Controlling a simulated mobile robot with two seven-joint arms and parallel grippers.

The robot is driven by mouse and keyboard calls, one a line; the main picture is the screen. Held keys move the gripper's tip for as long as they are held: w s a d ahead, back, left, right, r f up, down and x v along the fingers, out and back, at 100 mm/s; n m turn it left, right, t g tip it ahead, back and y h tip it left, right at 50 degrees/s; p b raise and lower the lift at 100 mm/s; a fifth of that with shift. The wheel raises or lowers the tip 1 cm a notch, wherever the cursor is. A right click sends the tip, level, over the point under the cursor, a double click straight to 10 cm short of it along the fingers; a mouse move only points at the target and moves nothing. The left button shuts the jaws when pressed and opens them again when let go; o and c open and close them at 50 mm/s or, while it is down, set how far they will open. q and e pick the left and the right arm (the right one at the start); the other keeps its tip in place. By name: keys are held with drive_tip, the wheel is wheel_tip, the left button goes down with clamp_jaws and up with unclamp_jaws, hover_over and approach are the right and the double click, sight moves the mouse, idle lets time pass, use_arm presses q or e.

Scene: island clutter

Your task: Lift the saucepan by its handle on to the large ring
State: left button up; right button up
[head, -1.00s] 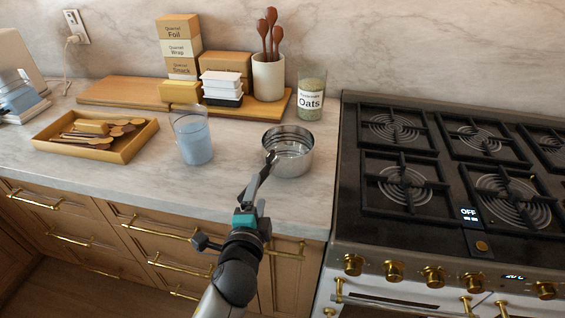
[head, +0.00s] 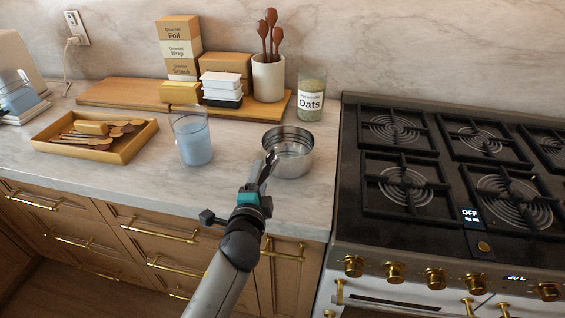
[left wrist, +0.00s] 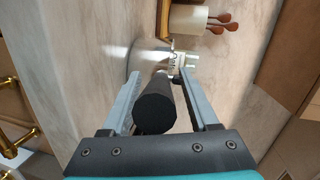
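The steel saucepan (head: 288,152) stands upright on the marble counter just left of the stove. Its black handle (left wrist: 155,107) points toward me and is mostly hidden by my gripper in the head view. My left gripper (head: 266,170) is at the handle side of the pan. In the left wrist view my left gripper (left wrist: 158,78) has its fingers apart, one on each side of the handle, with gaps showing. The front right ring (head: 513,203) looks the largest in view and is bare. My right gripper is not in view.
A glass of blue liquid (head: 193,138) stands left of the pan. An oats jar (head: 311,98) and a utensil crock (head: 268,78) stand behind it. A wooden tray (head: 120,152) lies left. Raised black grates (head: 400,155) cover the stove, whose pan-side edge borders the counter.

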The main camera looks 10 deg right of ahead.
use_arm(q)
clamp_jaws()
idle(1.0)
drive_tip(key=shift+r, duration=0.15)
